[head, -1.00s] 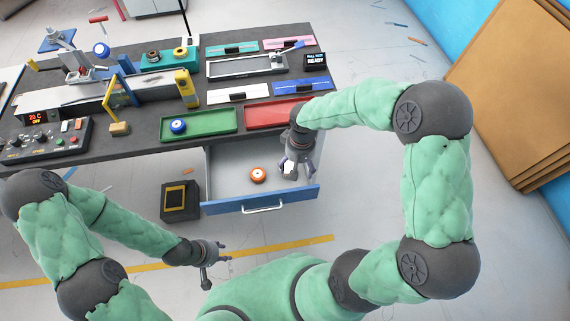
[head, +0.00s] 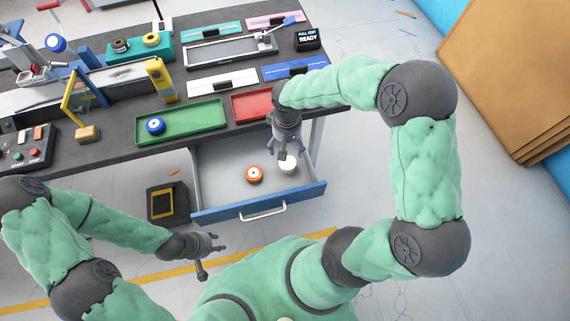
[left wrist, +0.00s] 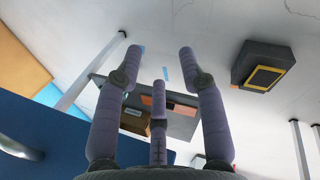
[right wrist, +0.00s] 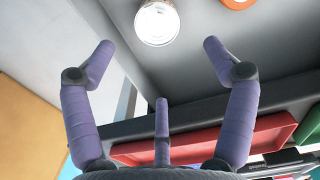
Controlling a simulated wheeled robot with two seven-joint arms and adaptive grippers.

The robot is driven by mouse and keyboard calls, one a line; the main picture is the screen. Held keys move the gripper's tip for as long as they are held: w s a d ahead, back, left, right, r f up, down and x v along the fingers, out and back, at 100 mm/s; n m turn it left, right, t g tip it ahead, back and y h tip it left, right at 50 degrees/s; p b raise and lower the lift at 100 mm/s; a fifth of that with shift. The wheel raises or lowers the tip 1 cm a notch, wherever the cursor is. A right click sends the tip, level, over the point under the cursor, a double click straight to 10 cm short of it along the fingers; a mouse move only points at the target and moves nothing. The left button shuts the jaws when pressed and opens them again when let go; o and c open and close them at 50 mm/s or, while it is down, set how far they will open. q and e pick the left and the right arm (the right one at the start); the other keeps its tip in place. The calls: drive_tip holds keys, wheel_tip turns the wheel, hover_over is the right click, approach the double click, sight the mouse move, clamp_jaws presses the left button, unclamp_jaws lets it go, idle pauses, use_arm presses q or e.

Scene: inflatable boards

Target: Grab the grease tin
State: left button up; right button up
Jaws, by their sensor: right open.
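A white round tin with a metal rim (head: 288,167), which looks like the grease tin, sits in the open drawer (head: 222,172), right of an orange-and-white round item (head: 254,174). In the right wrist view the tin (right wrist: 157,23) is just beyond the spread fingertips, with nothing between them. My right gripper (head: 286,152) is open, beside and partly over the tin at the drawer's back right; I cannot tell its exact height. My left gripper (head: 211,246) is open and empty, in front of the drawer to its left. It also shows in the left wrist view (left wrist: 160,62).
The drawer's blue front (head: 262,203) faces me. Green (head: 181,122) and red (head: 252,104) trays lie on the bench above it. A blue-and-white roll (head: 155,126) is in the green tray. A dark box (head: 167,203) stands on the floor left of the drawer.

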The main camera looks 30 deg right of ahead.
sight(287, 161)
wheel_tip(287, 161, down, 6)
drive_tip(key=shift+r+b, duration=0.15)
drive_tip(key=shift+b, duration=0.8)
drive_tip(key=f+b, duration=0.1)
drive_tip(key=f, duration=0.2)
drive_tip(key=f+b, duration=0.1)
drive_tip(key=shift+s+a+f+b, duration=0.1)
drive_tip(key=shift+s+f+b, duration=0.15)
drive_tip(key=shift+s+b, duration=0.05)
drive_tip(key=shift+f, duration=0.35)
drive_tip(key=c, duration=1.3)
